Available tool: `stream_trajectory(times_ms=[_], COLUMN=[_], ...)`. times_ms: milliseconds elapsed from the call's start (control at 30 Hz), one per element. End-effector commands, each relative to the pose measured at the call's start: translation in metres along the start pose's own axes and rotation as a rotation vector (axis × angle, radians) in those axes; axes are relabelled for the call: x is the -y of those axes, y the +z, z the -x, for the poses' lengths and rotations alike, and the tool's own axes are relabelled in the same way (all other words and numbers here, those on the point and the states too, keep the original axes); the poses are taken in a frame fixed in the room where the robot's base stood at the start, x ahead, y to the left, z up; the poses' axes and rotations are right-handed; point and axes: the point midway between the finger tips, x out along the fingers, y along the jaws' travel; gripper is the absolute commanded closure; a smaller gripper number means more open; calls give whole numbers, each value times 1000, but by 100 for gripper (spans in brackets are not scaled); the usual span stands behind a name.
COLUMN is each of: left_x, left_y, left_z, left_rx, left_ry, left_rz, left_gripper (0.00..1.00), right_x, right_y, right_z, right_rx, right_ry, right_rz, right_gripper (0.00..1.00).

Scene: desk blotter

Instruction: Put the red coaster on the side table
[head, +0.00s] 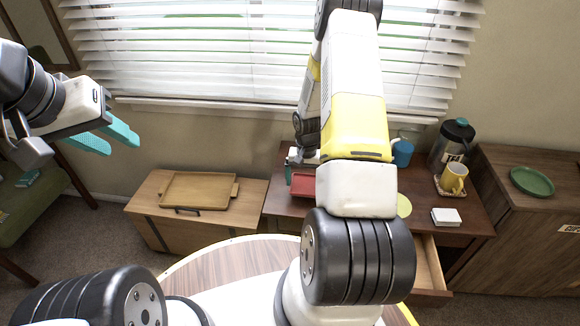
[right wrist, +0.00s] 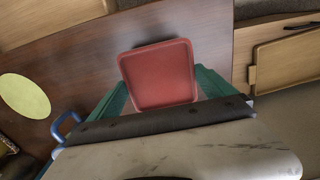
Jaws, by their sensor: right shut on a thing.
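The red coaster (head: 302,184) is a square with a raised rim. In the head view it shows over the dark wooden desk (head: 277,208), partly hidden by my right arm. In the right wrist view the coaster (right wrist: 160,75) sits between the teal fingers of my right gripper (right wrist: 163,88), which is shut on it. I cannot tell how high it is above the desk. My left gripper (head: 123,146) is open and empty, in the air at the upper left. A low light-wood table (head: 150,193) stands left of the desk; I cannot tell whether it is the side table.
A wooden tray (head: 198,190) covers much of the low table. The desk holds a yellow-green disc (right wrist: 24,95), a blue cup (head: 402,153), a jug (head: 455,142), a yellow mug (head: 454,177) and a white block (head: 446,217). A drawer (head: 430,265) stands open. A cabinet with a green plate (head: 532,181) is right.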

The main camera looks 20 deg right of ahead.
Motion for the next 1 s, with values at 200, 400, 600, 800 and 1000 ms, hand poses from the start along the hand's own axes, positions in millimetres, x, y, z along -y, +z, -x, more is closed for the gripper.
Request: stream_trajectory(times_ms=[200, 400, 600, 800, 1000], left_x=[0, 0, 0, 0, 0], left_y=[0, 0, 0, 0, 0], left_z=[0, 0, 0, 0, 0], left_rx=[0, 0, 0, 0, 0], left_ry=[0, 0, 0, 0, 0], left_rz=[0, 0, 0, 0, 0], left_gripper=[64, 64, 64, 64, 64], right_x=[6, 7, 7, 7, 7], right_y=[-2, -3, -2, -3, -3], right_z=[-29, -36, -38, -38, -33], right_rx=[4, -1, 0, 0, -2], right_ry=[1, -1, 0, -1, -1], right_rz=[1, 0, 0, 1, 1], right_gripper=[46, 46, 46, 0, 0])
